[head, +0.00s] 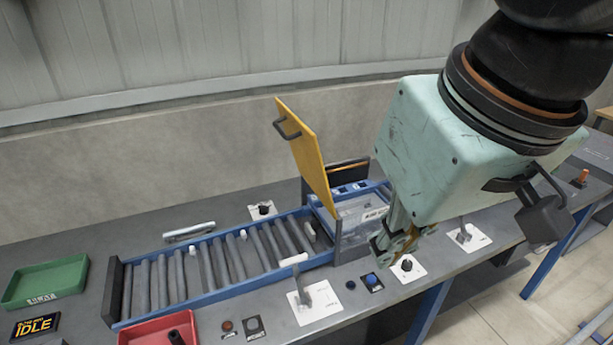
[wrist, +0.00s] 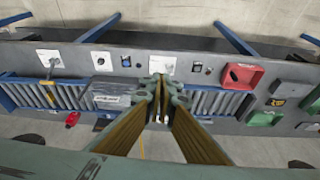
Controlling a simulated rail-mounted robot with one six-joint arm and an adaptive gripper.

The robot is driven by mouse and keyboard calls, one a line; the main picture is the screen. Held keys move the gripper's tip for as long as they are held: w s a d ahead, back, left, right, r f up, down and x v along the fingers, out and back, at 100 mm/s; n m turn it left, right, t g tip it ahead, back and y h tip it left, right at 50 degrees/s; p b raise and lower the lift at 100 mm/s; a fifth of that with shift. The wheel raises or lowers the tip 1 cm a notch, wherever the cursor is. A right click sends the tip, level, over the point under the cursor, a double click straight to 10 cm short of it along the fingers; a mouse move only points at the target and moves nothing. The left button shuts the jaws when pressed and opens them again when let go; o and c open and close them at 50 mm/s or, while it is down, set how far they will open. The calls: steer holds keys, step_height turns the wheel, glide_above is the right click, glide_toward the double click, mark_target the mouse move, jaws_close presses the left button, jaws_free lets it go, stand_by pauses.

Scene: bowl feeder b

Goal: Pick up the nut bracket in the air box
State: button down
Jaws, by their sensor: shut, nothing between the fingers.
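The air box (head: 352,212) is a grey-blue box with a white label, set at the right end of the roller conveyor. A yellow panel with a dark handle (head: 304,150) stands raised at its left side. The labelled box also shows in the wrist view (wrist: 110,90), left of my fingers. I cannot make out a nut bracket in either view; my gripper hides part of the box. My gripper (head: 385,246) is shut and empty, just in front and to the right of the box in the head view. Its fingertips meet near mid-picture in the wrist view (wrist: 161,85).
The blue-framed roller conveyor (head: 210,265) runs left from the box. A green tray (head: 45,283) and a red tray (head: 160,329) stand at the left. Control plates and buttons (head: 371,282) line the front edge. A wall rises behind the bench.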

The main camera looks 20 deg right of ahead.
steer(key=c, duration=2)
jaws_free()
